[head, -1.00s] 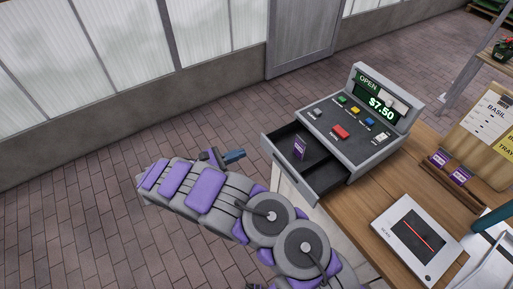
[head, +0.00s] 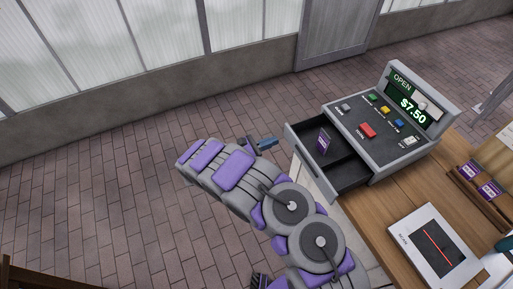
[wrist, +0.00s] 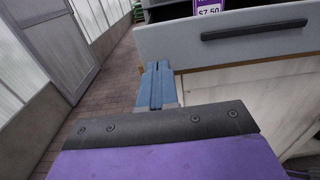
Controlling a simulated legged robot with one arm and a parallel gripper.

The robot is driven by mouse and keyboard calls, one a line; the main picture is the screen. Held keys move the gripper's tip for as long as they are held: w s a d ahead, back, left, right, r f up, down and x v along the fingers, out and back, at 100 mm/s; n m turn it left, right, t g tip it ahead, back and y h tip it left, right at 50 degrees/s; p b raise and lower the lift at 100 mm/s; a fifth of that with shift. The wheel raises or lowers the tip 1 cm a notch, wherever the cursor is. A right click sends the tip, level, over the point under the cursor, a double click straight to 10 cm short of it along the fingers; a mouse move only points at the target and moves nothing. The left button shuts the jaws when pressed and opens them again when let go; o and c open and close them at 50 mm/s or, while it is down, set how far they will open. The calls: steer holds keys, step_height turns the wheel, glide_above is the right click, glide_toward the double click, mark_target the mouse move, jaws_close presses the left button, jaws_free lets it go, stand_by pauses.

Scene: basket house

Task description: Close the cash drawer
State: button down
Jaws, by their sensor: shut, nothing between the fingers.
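The grey cash register (head: 385,120) stands on the wooden counter, its display reading OPEN and $7.50. Its cash drawer (head: 342,186) is pulled out toward the left, with a purple card (head: 323,141) standing in it. In the wrist view the grey drawer front (wrist: 240,42) with its black handle (wrist: 254,29) is at the upper right. My gripper (head: 268,142) is just left of the drawer front in the head view. Its blue fingers (wrist: 156,87) are shut and empty, below and near the left end of the drawer front. I cannot tell if they touch it.
A white pad with a red line (head: 432,245) lies on the wooden counter (head: 385,206). A rack with purple packets (head: 480,180) stands behind it. The pale counter side is below the drawer. Brick floor (head: 110,180) lies open to the left.

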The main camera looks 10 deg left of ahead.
mark_target(306, 132)
steer(key=shift+b+x, duration=0.3)
steer(key=shift+x, duration=1.7)
steer(key=b+x, duration=0.2)
steer(key=x, duration=1)
steer(key=shift+a, duration=0.1)
